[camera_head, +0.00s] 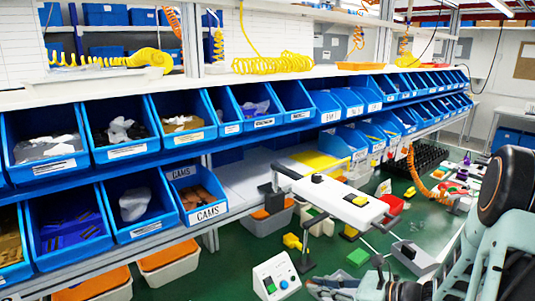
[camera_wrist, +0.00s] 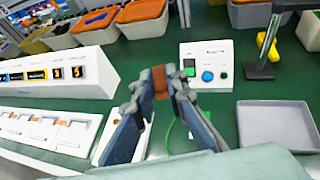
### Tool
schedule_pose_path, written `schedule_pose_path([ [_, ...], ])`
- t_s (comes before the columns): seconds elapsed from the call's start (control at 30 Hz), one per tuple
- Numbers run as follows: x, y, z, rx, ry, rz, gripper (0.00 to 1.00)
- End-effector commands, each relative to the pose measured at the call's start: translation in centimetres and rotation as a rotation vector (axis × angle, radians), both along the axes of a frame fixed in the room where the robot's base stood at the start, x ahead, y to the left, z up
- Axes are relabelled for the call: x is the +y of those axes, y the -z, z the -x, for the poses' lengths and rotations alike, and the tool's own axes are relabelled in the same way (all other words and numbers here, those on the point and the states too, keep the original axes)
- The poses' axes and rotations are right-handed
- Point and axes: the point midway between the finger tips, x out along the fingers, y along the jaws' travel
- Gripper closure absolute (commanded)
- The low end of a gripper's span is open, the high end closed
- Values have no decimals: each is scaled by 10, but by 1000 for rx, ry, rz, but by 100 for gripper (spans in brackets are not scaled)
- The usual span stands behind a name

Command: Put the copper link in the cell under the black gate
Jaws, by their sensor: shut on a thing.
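The copper link (camera_wrist: 161,82) is a small brown block, held upright between the fingertips of my gripper (camera_wrist: 160,88) in the wrist view. The gripper is shut on it, above the green surface and apart from the panels. At the left of the wrist view, a white sloped panel (camera_wrist: 90,72) bears several dark squares with yellow and blue marks. I cannot tell which part is the black gate. In the head view, my gripper is partly cut off at the bottom edge.
A white control box (camera_wrist: 207,66) with a blue knob and green button stands beyond the gripper; it also shows in the head view (camera_head: 275,278). A grey tray (camera_wrist: 278,126) lies at the right. Blue bins (camera_head: 45,150) line the shelves. Green surface between is partly clear.

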Motion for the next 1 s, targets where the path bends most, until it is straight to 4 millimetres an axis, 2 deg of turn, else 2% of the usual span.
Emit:
schedule_pose_path([
  [0.33, 0, -3, 0, 0, -1, 0, 100],
  [0.47, 11, 1, 3, -2, -24, 0, 100],
  [0.57, 35, 7, 9, -3, -73, -1, 100],
  [0.67, 70, 16, 22, -6, -150, -1, 100],
  [0.87, 145, 31, 64, -10, -329, -2, 100],
  [1.0, 191, 43, 101, -9, -452, -3, 100],
])
